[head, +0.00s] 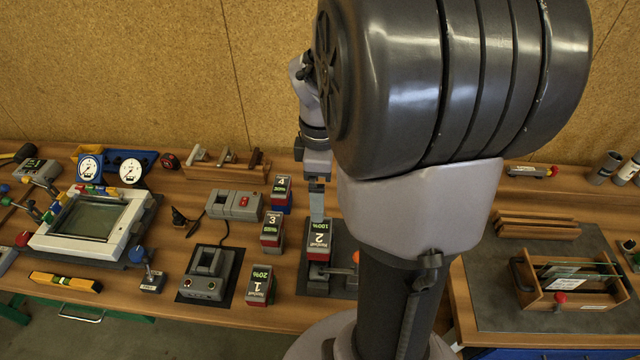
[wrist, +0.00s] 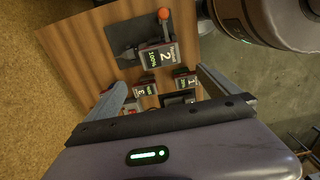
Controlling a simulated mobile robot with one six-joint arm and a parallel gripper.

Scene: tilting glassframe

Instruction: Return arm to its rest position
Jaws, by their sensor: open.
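My gripper (head: 317,195) hangs down beside my large dark arm joint, over the bench near the block marked 2. In the wrist view its two fingers are spread wide, with nothing between them at my gripper (wrist: 163,82). The block marked 2 and 100% (head: 319,238) sits in a dark holder with an orange knob (head: 356,257); the block also shows in the wrist view (wrist: 158,56), beyond the fingertips and apart from them. My arm hides part of the bench middle.
Blocks marked 1 (head: 259,284), 3 (head: 271,231) and 4 (head: 281,192) stand left of the gripper. A charger-like device (head: 208,272) is nearby. A clamped glass frame (head: 62,237) lies far left. A wooden box (head: 568,297) sits right. A cork wall (head: 150,70) rises behind.

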